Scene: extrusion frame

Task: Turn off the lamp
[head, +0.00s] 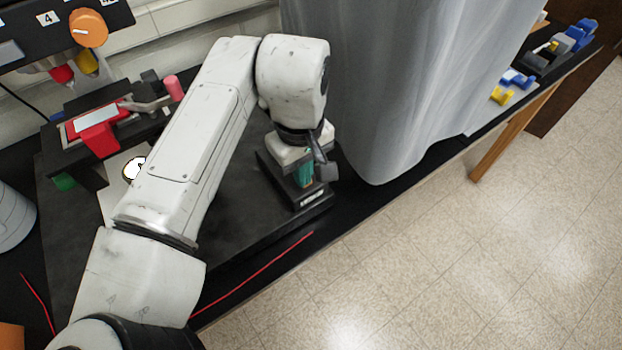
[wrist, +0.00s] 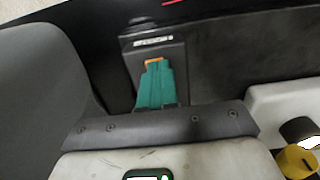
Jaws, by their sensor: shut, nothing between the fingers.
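My gripper (head: 305,182) points down over a black block (head: 312,197) with a small white label at the front right of the dark board. Its teal fingers are shut together and empty in the wrist view (wrist: 155,85). An orange bit (wrist: 154,63) shows at their tips, against the labelled black block (wrist: 160,48). I cannot tell whether the tips touch it. A glaring white spot (head: 133,168), possibly the lit lamp, shows beside my arm in the head view. My arm hides part of its surroundings.
A red clamp-like fixture (head: 95,130) stands at the back left of the dark board (head: 245,225). A panel with an orange knob (head: 88,28) is above it. A grey curtain-like sheet (head: 400,80) hangs right of my gripper. Floor lies beyond the table's right edge.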

